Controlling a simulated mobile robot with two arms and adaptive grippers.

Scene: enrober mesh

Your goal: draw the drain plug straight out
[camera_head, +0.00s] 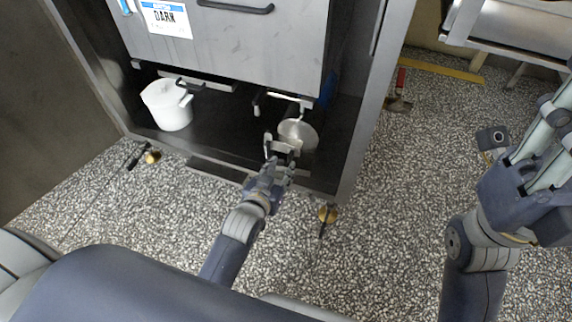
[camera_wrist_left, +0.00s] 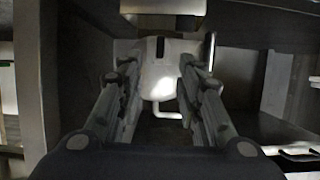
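My left gripper (camera_head: 279,164) reaches into the low opening under the machine. In the left wrist view its two fingers (camera_wrist_left: 159,75) stand apart, with a pale metal piece with a dark slot (camera_wrist_left: 160,88) ahead and between them; contact cannot be told. In the head view a bright metal bracket or handle (camera_head: 283,148) lies just beyond the fingertips, in front of a round metal dish (camera_head: 302,131). I cannot tell for sure which of these parts is the drain plug. My right gripper (camera_head: 545,150) is at the right edge, partly cut off, away from the machine.
A white bucket (camera_head: 168,108) stands at the left in the dark opening. The machine's grey front (camera_head: 250,45) with a DARK label (camera_head: 166,17) hangs above. A frame post (camera_head: 366,100) bounds the right side.

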